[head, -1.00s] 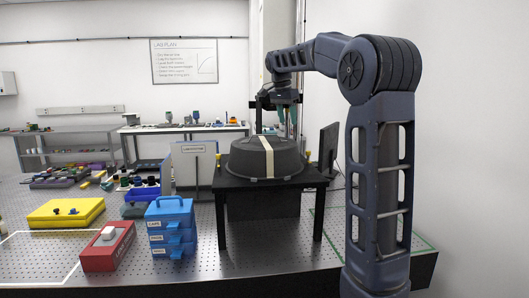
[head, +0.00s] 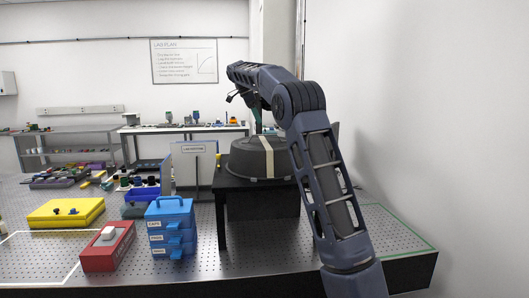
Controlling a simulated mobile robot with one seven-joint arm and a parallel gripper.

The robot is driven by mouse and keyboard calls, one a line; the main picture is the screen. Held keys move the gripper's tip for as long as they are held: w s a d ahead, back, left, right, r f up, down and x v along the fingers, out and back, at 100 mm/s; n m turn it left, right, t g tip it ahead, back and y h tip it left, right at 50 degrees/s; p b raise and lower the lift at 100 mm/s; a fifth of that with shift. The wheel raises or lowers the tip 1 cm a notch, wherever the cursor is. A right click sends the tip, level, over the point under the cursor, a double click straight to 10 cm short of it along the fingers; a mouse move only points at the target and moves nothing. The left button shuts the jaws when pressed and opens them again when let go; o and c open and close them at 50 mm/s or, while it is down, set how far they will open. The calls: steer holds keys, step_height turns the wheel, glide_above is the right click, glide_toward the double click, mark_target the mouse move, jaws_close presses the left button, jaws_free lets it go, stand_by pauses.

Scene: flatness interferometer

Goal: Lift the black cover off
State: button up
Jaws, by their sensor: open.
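The black cover (head: 245,160) is a low, rounded dark shell with a cream strip (head: 268,157) running over it. It sits on a small black table (head: 228,186). My arm hides the cover's right side. My gripper (head: 258,127) hangs over the top of the cover, with greenish fingers pointing down, and is partly hidden behind my forearm. It is open and holds nothing that I can see. Whether the fingertips touch the cover cannot be told from this view.
A labelled upright panel (head: 193,165) stands left of the black table. A blue drawer box (head: 170,228), a red box (head: 107,248) and a yellow case (head: 65,213) lie further left. A white wall is close on the right. A green-outlined area (head: 400,232) looks clear.

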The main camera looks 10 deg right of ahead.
steer(key=shift+x, duration=4.7)
steer(key=shift+w+a+f, duration=0.1)
steer(key=shift+w, duration=0.1)
jaws_close()
